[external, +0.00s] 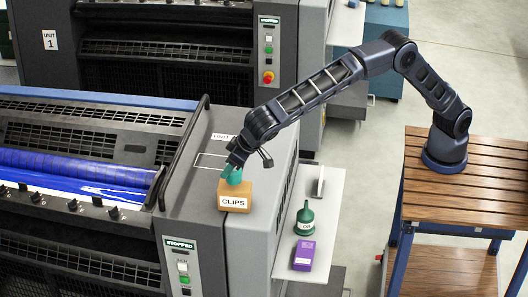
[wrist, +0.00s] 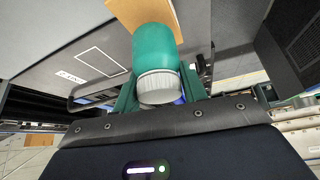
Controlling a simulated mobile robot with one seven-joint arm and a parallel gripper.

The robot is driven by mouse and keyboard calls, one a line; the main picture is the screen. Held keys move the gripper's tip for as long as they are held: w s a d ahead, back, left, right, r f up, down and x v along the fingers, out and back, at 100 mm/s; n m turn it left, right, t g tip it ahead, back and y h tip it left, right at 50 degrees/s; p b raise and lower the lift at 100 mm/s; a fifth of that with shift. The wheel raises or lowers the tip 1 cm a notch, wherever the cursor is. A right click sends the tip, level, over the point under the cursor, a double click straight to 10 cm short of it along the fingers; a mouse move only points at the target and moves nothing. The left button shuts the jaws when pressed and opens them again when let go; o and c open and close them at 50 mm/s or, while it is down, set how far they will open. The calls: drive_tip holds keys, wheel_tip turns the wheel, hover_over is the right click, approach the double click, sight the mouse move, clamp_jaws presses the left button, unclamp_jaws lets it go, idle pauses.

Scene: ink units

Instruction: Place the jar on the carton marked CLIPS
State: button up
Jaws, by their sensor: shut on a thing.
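The jar is teal with a white ribbed lid; in the wrist view the jar (wrist: 156,50) fills the upper middle, lid towards the camera. My gripper (external: 237,163) is shut on it, with a finger on each side of the jar in the wrist view (wrist: 160,85). In the external view the jar (external: 231,176) is partly hidden by my gripper and is at the top of the tan carton marked CLIPS (external: 235,204). I cannot tell whether the jar touches the carton. The carton sits on the grey machine's flat top, and its edge also shows in the wrist view (wrist: 190,12).
A white side shelf (external: 322,215) holds a dark green funnel-shaped thing (external: 305,219) and a purple box (external: 304,256). A blue roller (external: 70,175) lies left of the carton. A second machine (external: 170,50) stands behind. The machine top behind the carton has free room.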

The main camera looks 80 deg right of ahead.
drive_tip(key=shift+f, duration=0.85)
drive_tip(key=shift+f, duration=0.15)
drive_tip(key=o, duration=1)
drive_tip(key=v, duration=1.2)
